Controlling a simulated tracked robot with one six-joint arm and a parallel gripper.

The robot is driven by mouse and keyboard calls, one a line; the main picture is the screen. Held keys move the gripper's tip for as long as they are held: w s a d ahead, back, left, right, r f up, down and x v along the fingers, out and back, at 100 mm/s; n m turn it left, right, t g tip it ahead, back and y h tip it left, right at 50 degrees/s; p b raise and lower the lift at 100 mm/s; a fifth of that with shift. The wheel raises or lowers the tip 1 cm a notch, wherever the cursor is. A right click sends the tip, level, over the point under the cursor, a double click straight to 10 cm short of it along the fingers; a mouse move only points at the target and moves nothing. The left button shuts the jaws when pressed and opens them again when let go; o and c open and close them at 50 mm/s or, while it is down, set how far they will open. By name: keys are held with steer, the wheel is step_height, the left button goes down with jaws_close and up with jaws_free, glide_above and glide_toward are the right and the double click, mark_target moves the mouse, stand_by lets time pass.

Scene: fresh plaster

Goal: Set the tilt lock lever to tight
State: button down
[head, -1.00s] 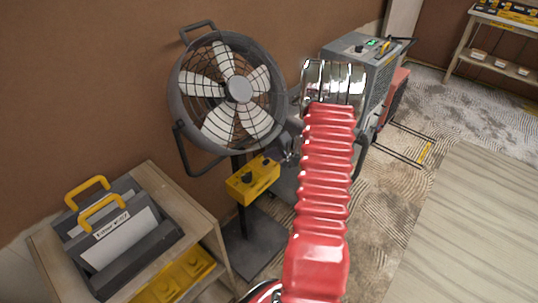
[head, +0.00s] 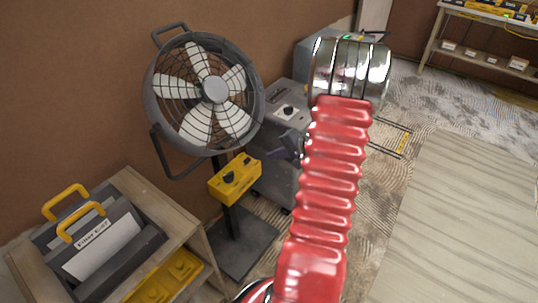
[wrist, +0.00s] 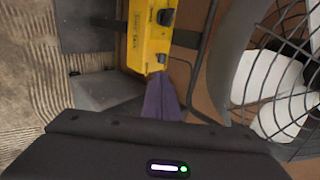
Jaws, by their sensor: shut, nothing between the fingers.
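The fan (head: 205,92) stands on a post with a flat base, its round grille facing me in the head view. Part of its grille (wrist: 285,85) fills the right of the wrist view. A yellow control box (head: 235,179) with dark knobs sits on the post; it also shows at the top of the wrist view (wrist: 148,35). I cannot make out the tilt lock lever in either view. My gripper (wrist: 162,97) is shut and empty, its fingers pointing toward the yellow box. In the head view my red arm hides part of the area right of the fan.
A wooden cart (head: 185,213) with a grey, yellow-handled tool carrier (head: 98,245) stands at the left. Grey machines (head: 272,175) stand behind my arm. A shelf (head: 480,50) is at the far right. Pale floor boards (head: 470,220) lie open at the right.

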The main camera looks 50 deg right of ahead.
stand_by(0.3)
steer(key=s+a+f+m+t+y, duration=0.1)
steer(key=s+f+t, duration=0.15)
steer(key=f, duration=0.55)
steer(key=s+f+m+t, duration=0.15)
steer(key=s+f, duration=0.25)
steer(key=f, duration=0.5)
step_height(320, 180, up, 6)
steer(key=w+d+n+t, duration=0.1)
steer(key=n+t, duration=0.1)
steer(key=t, duration=0.2)
steer(key=shift+w+d+f+n, duration=0.15)
steer(key=shift+w+d+n, duration=0.1)
steer(key=shift+n, duration=0.1)
steer(key=shift+w, duration=0.1)
